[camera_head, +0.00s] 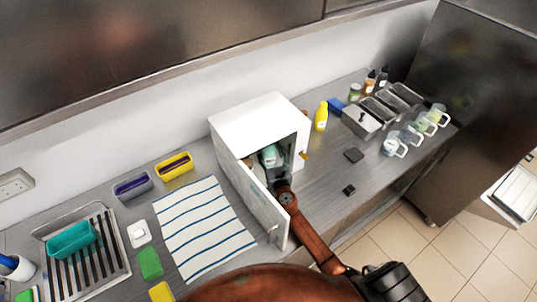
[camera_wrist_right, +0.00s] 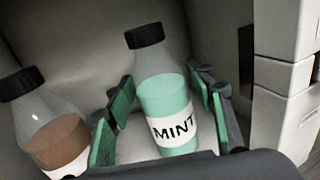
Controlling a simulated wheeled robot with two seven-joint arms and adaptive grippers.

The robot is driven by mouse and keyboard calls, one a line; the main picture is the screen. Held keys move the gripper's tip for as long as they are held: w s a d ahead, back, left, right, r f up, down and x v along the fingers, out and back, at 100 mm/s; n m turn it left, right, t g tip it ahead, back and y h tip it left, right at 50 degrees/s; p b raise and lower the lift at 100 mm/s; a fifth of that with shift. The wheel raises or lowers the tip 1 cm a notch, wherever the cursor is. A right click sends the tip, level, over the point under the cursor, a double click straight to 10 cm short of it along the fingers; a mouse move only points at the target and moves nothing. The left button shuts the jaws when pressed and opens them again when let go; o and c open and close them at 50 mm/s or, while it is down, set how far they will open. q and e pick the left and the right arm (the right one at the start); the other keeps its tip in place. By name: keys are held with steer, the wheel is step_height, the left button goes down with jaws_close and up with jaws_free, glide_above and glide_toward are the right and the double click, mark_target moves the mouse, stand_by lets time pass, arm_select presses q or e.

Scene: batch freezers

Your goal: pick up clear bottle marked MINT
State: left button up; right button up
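The clear bottle marked MINT (camera_wrist_right: 165,95) stands inside the small white freezer (camera_head: 262,122), with a black cap, mint-green contents and a white label facing the right wrist camera. My right gripper (camera_wrist_right: 160,112) is open inside the freezer. Its green-padded fingers lie on either side of the bottle, with a visible gap on the left and a narrower one on the right. In the head view the right gripper (camera_head: 278,178) reaches through the open front and partly hides the inside. My left gripper is not in view.
A second bottle with brown contents (camera_wrist_right: 55,125) stands left of the left finger. The open freezer door (camera_head: 255,205) is left of my right arm. The freezer's side wall (camera_wrist_right: 283,95) is close on the right. A yellow bottle (camera_head: 321,117) stands on the counter outside.

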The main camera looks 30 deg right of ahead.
steer(key=c, duration=1.1)
steer(key=shift+o, duration=0.2)
steer(key=shift+r, duration=0.1)
